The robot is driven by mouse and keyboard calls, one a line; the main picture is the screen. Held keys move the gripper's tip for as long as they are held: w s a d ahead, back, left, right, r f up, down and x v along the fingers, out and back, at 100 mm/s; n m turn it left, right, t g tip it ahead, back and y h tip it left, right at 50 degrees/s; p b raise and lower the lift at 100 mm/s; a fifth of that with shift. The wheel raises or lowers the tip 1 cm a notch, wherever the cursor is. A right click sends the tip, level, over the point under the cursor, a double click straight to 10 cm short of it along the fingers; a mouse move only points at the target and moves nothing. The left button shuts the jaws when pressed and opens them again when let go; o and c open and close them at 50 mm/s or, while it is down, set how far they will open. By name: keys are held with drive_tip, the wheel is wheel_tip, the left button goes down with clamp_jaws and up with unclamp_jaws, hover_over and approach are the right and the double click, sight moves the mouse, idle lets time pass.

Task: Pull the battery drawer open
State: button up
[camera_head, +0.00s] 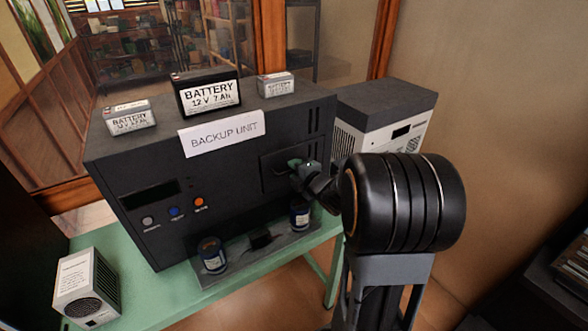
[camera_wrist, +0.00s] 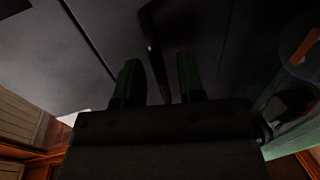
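The dark backup unit (camera_head: 230,172) stands on a green table. The battery drawer (camera_head: 270,182) is a dark panel at the right of its front and looks flush with it. My gripper (camera_head: 293,163) is at this panel and partly covers it in the head view. In the wrist view, a dark bar handle (camera_wrist: 152,45) runs down between the two green fingers of my gripper (camera_wrist: 159,80). The fingers stand apart on either side of the handle, with a gap at least on the right. The handle's lower end is hidden in shadow.
A white-grey box (camera_head: 87,288) is at the table's left, another unit (camera_head: 385,120) at right.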

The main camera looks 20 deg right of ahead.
drive_tip(key=shift+w+a+f, duration=0.1)
drive_tip(key=shift+w, duration=0.4)
clamp_jaws()
idle(0.3)
